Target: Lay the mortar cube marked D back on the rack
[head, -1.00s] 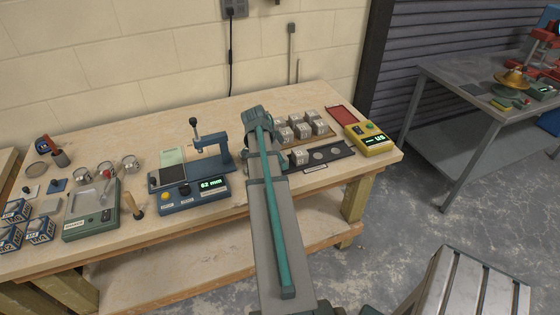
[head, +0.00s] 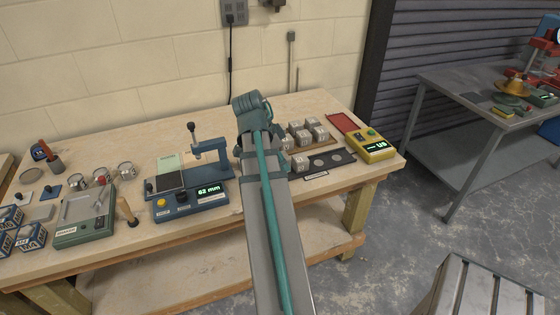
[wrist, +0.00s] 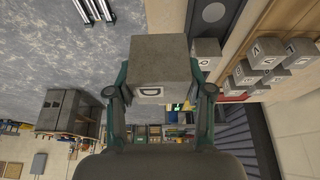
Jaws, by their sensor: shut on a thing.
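The mortar cube marked D (wrist: 160,62) is a grey block with a white letter plate, held in my gripper (wrist: 159,80) in the wrist view. The jaws are shut on its two sides. In the head view my arm's wrist (head: 252,110) is over the bench, left of the rack, and hides the jaws and the held cube. The rack (head: 318,147) bears several grey lettered cubes (head: 301,138). These cubes also show at the right of the wrist view (wrist: 265,52), apart from the held one.
A black strip with round spots (head: 335,160) lies in front of the rack, with a cube near its left end. A yellow meter (head: 371,145) and red tray (head: 341,122) stand right. A blue measuring device (head: 190,200) reading 62 mm stands left of my arm.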

